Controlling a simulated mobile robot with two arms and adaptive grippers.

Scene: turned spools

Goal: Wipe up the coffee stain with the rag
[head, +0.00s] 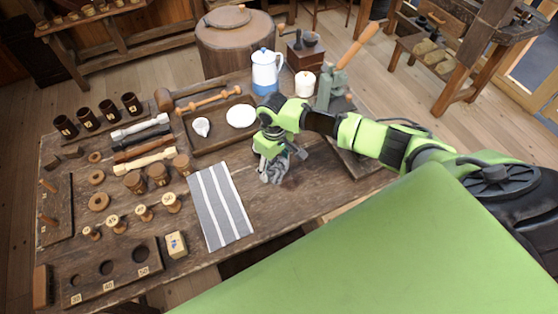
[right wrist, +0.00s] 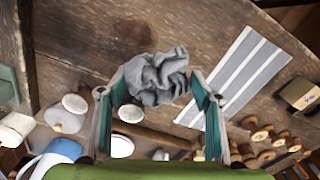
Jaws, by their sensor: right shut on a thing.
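The rag is a crumpled grey cloth (head: 274,174), held in my right gripper (head: 271,160) low over the front middle of the wooden table. In the right wrist view the rag (right wrist: 158,76) sits bunched between the two fingers of the gripper (right wrist: 157,86). I cannot tell whether the rag touches the wood. A faint brown, blurred patch (right wrist: 125,36), which looks like the coffee stain, lies on the bare wood beyond the rag in the right wrist view. I cannot make it out in the head view. My left gripper is not in view.
A striped grey cloth (head: 219,206) lies left of the rag. Behind stands a tray (head: 208,147) with a white plate (head: 241,116) and a small jug (head: 202,127). A blue-and-white pot (head: 265,72) stands further back. Spools and a block with holes (head: 110,272) fill the left side.

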